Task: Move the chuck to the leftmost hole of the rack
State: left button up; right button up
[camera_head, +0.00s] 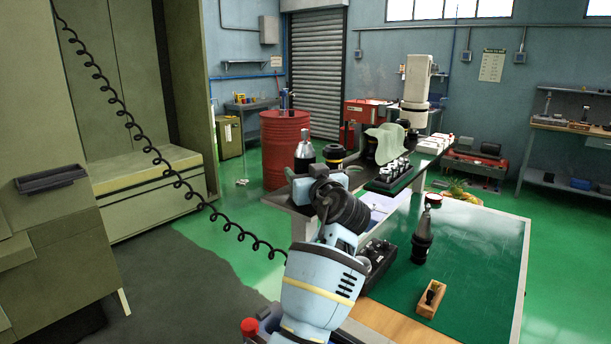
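A dark chuck-like tool holder with a silver tapered top (305,152) stands upright on the bench's left end, just behind my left gripper (322,172). Another tall dark tool holder (423,238) stands upright on the green mat, right of my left arm. I cannot tell which is the task's chuck. A black rack (378,258) is partly hidden by my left arm, so its leftmost hole does not show clearly. A second dark rack (390,178) farther back carries several small silver-topped holders. The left gripper's fingers are small and overlapped by its wrist. My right gripper is out of view.
The green-topped table (480,265) has much free room on its right. A small wooden block with a dark piece (431,299) sits near its front. A coiled cable (178,178) hangs left.

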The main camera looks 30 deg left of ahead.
pick_arm(q)
jog(key=shift+o, duration=1.1)
jog(key=shift+f, duration=0.45)
jog(key=b+v, duration=0.1)
jog(key=v, duration=0.6)
jog(key=shift+r, duration=0.2)
jog(key=shift+s+d+r, duration=0.1)
jog(key=shift+s+d, duration=0.1)
jog(key=shift+d, duration=0.1)
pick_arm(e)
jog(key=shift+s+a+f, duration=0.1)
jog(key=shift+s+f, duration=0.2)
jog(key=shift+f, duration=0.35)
